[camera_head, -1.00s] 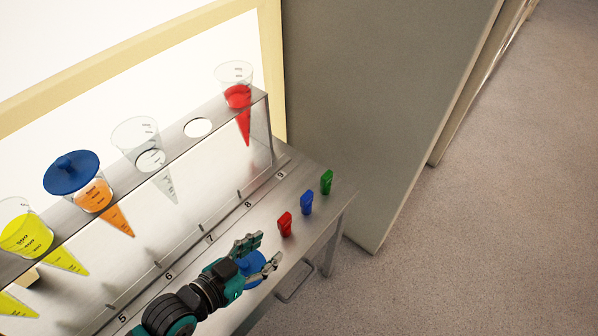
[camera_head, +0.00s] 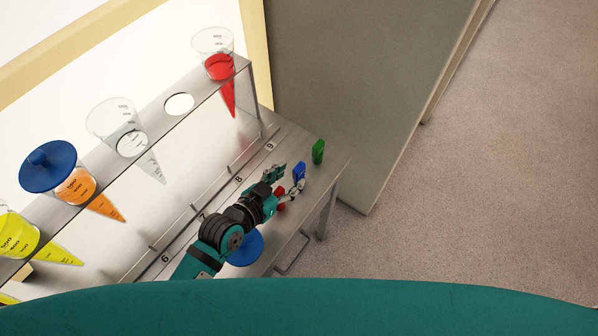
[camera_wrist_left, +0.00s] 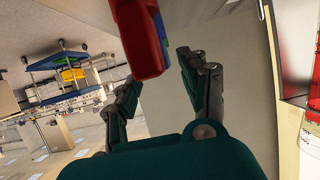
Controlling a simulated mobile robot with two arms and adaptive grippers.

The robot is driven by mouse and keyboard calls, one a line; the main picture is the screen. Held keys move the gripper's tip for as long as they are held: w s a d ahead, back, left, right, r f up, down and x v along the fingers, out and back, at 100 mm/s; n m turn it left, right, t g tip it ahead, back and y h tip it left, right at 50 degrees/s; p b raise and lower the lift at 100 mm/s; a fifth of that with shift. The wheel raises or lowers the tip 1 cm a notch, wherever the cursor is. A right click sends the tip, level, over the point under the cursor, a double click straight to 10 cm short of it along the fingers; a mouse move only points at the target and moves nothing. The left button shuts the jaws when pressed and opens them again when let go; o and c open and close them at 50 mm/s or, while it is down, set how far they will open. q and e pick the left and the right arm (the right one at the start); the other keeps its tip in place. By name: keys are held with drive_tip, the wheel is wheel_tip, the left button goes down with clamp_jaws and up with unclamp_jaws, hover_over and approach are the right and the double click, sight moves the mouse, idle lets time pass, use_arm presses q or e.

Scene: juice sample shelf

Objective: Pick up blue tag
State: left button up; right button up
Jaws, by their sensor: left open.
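The blue tag (camera_head: 299,171) stands on the metal shelf top, between the green tag (camera_head: 318,151) and the red tag (camera_head: 280,195). My left gripper (camera_head: 287,180) is open and reaches in from the left, low over the row. Its fingers partly cover the red tag, and its tips are close to the blue tag. In the left wrist view the red tag (camera_wrist_left: 143,45) is large and nearest, between the open fingers. Only thin slivers of blue and green show behind it. I cannot tell whether a finger touches a tag. My right gripper is not in view.
A rack (camera_head: 180,104) holds cones with red, orange and yellow juice; one cone looks empty. Another blue disc (camera_head: 246,248) lies beneath my arm. A grey panel (camera_head: 340,90) stands beyond the shelf end.

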sight(296, 170)
use_arm(q)
drive_tip(key=shift+w+d, duration=0.2)
drive_tip(key=shift+w, duration=0.05)
drive_tip(key=x, duration=0.3)
drive_tip(key=shift+w+d+p, duration=0.15)
drive_tip(key=shift+w+p, duration=0.15)
drive_tip(key=shift+w, duration=0.15)
drive_tip(key=shift+w+d+f, duration=0.25)
drive_tip(key=shift+w, duration=0.1)
drive_tip(key=c, duration=0.6)
clamp_jaws()
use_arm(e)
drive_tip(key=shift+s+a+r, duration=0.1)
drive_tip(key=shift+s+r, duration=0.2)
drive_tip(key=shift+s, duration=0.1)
